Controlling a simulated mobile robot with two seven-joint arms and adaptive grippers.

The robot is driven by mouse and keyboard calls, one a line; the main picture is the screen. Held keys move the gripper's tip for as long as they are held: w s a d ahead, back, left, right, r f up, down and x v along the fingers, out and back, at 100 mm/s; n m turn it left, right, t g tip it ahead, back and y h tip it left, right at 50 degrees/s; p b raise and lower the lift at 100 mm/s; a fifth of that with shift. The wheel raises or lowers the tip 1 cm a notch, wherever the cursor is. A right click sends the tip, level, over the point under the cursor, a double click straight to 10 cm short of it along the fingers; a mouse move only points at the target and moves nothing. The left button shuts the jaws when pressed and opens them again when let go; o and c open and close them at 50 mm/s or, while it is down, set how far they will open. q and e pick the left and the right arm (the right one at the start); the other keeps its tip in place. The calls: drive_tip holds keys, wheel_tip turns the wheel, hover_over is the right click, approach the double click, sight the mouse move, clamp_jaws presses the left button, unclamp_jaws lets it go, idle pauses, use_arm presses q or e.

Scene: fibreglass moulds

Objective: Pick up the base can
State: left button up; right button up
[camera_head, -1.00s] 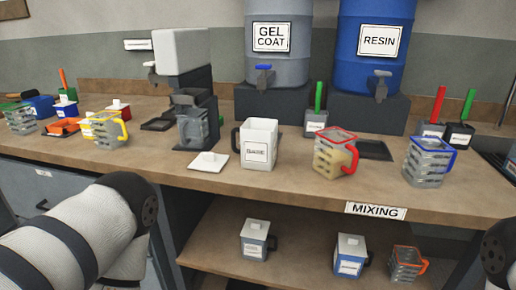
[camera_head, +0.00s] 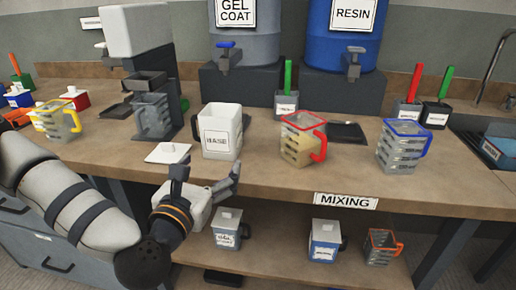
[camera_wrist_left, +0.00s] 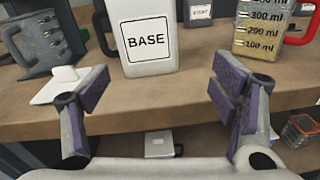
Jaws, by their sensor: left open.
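The base can (camera_head: 220,134) is a white open-topped can with a black-lettered BASE label and a dark handle on its left. It stands upright on the workbench. It also shows in the left wrist view (camera_wrist_left: 148,35), ahead of the fingers. My left gripper (camera_head: 207,178) is open and empty in front of the bench edge, below and slightly left of the can, not touching it. In the left wrist view, my left gripper's two purple-padded fingers (camera_wrist_left: 158,90) are spread wide, with the can beyond and between them. My right gripper is not in view.
A white lid (camera_head: 168,153) lies left of the can. A red-rimmed measuring jug (camera_head: 298,145) stands to its right, a blue-rimmed jug (camera_head: 400,150) farther right. A dispenser (camera_head: 152,80) stands behind left. The lower shelf (camera_head: 270,262) holds small cans and an orange-rimmed jug.

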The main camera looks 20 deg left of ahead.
sight(216, 136)
use_arm(q)
drive_tip(key=w+a+b, duration=0.1)
drive_tip(key=w+n+y+b, duration=0.1)
drive_tip(key=w, duration=0.1)
drive_tip(key=w+a+r+n+b, duration=0.1)
drive_tip(key=w, duration=0.1)
drive_tip(key=shift+w+a, duration=0.15)
drive_tip(key=shift+a, duration=0.2)
drive_tip(key=w, duration=0.1)
drive_tip(key=w+r, duration=0.1)
drive_tip(key=w, duration=0.1)
drive_tip(key=shift+w+a+r, duration=0.15)
drive_tip(key=shift+w+a, duration=0.15)
drive_tip(key=shift+a, duration=0.05)
drive_tip(key=x, duration=0.3)
drive_tip(key=shift+w, duration=0.1)
drive_tip(key=c, duration=1.7)
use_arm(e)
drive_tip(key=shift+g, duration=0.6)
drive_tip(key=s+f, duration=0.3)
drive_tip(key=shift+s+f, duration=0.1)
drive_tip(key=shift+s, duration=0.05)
use_arm(q)
drive_tip(key=shift+r+p, duration=0.1)
drive_tip(key=shift+p, duration=0.2)
